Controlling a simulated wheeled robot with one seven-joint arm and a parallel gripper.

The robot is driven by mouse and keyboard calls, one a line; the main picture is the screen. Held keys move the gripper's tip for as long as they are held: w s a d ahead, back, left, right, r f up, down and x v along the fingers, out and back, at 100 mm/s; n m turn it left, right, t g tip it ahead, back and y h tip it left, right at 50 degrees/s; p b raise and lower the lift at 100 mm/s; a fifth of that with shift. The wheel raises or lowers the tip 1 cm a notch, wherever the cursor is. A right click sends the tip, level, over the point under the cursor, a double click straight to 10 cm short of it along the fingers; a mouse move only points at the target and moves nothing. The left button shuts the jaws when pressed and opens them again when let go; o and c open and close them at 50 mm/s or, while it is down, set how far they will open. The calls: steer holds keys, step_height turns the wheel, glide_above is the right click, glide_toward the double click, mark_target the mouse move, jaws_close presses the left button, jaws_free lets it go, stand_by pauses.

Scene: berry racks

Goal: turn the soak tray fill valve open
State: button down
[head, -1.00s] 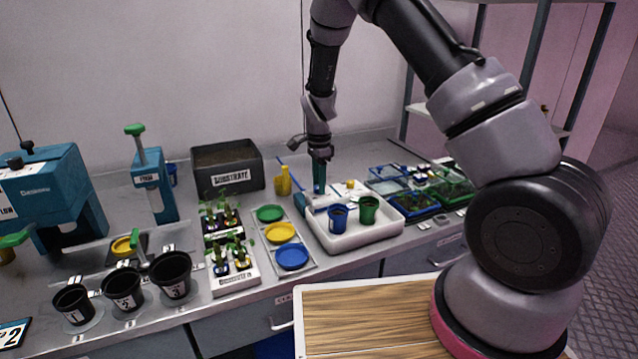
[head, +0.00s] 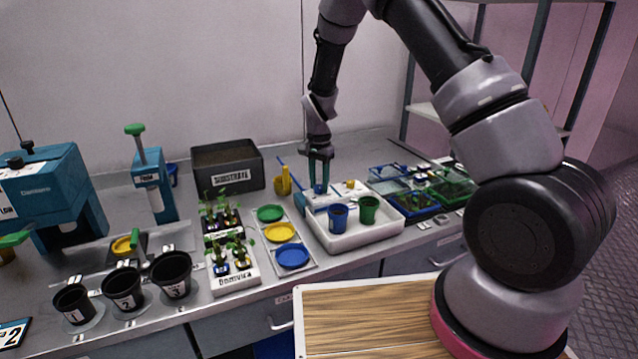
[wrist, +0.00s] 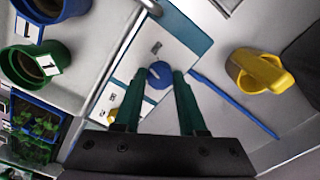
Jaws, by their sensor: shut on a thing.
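The soak tray (head: 345,241) is a white basin holding a blue pot (head: 338,216) and a green pot (head: 369,209). At its back left is a pale panel with a teal edge (head: 306,202). A round blue valve knob (wrist: 157,75) sits on that panel. My gripper (head: 319,186) points down over it, and in the wrist view its two green fingers (wrist: 160,78) are shut on the blue knob, one on each side. The small marks on the panel are too small to read.
A small yellow piece (head: 350,184) is on the panel's right. Colored dishes (head: 280,232) stand left of the tray, seedling trays (head: 420,200) to its right.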

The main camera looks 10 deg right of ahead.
mark_target(319, 186)
steer(key=n, duration=0.6)
steer(key=shift+w, duration=0.1)
steer(key=n, duration=0.5)
steer(key=shift+n, duration=0.3)
steer(key=shift+r, duration=0.1)
steer(key=shift+c, duration=2.3)
jaws_free()
step_height(319, 186, up, 11)
